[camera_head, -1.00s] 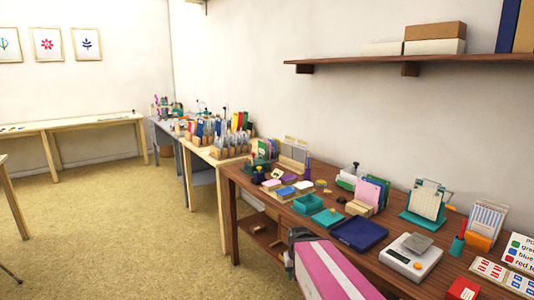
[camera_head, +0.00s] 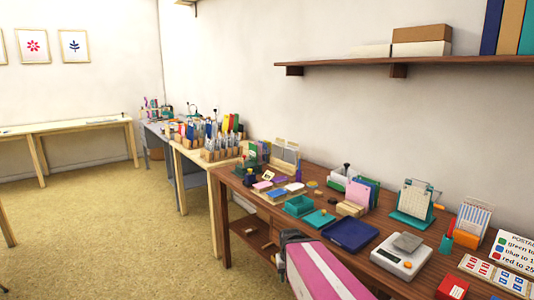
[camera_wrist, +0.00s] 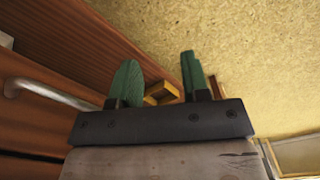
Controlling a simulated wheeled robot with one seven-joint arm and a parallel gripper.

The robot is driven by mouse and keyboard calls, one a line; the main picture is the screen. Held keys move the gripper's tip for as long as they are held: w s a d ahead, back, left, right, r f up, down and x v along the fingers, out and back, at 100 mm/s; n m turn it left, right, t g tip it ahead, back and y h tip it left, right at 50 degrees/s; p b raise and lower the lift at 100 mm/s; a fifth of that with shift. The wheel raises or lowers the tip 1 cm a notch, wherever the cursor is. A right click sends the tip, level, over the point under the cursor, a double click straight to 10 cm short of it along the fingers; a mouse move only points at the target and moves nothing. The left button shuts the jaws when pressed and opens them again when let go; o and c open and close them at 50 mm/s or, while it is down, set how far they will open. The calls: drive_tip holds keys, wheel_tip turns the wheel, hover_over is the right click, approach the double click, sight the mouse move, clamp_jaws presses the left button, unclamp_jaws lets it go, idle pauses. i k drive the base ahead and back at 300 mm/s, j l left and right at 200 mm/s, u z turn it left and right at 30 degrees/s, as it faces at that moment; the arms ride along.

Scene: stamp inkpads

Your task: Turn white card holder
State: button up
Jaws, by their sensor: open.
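A white card holder (camera_head: 337,181) stands toward the back of the brown table, behind a wooden holder with pink cards (camera_head: 358,194). Green cards show beside it, and its lower front is partly hidden. In the wrist view my gripper (camera_wrist: 159,62) has two green fingers standing apart with nothing held between them. It is away from the holder, which does not show in the wrist view.
The brown table (camera_head: 240,190) also bears teal trays (camera_head: 299,206), a dark blue tray (camera_head: 350,236), a scale (camera_head: 401,257), a teal card stand (camera_head: 413,205) and an orange holder (camera_head: 467,238). A shelf (camera_head: 350,63) hangs above. Open floor (camera_head: 110,220) lies left.

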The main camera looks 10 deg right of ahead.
sight(336, 181)
drive_tip(key=k, duration=0.5)
drive_tip(key=i+j, duration=0.15)
drive_tip(key=j, duration=0.2)
drive_tip(key=i+j, duration=0.15)
drive_tip(key=j, duration=0.25)
drive_tip(key=i+j, duration=0.15)
drive_tip(key=j, duration=0.2)
drive_tip(key=i+j, duration=0.15)
drive_tip(key=j, duration=0.2)
drive_tip(key=i+j, duration=0.15)
drive_tip(key=j, duration=0.2)
drive_tip(key=i+j, duration=0.15)
drive_tip(key=j, duration=0.25)
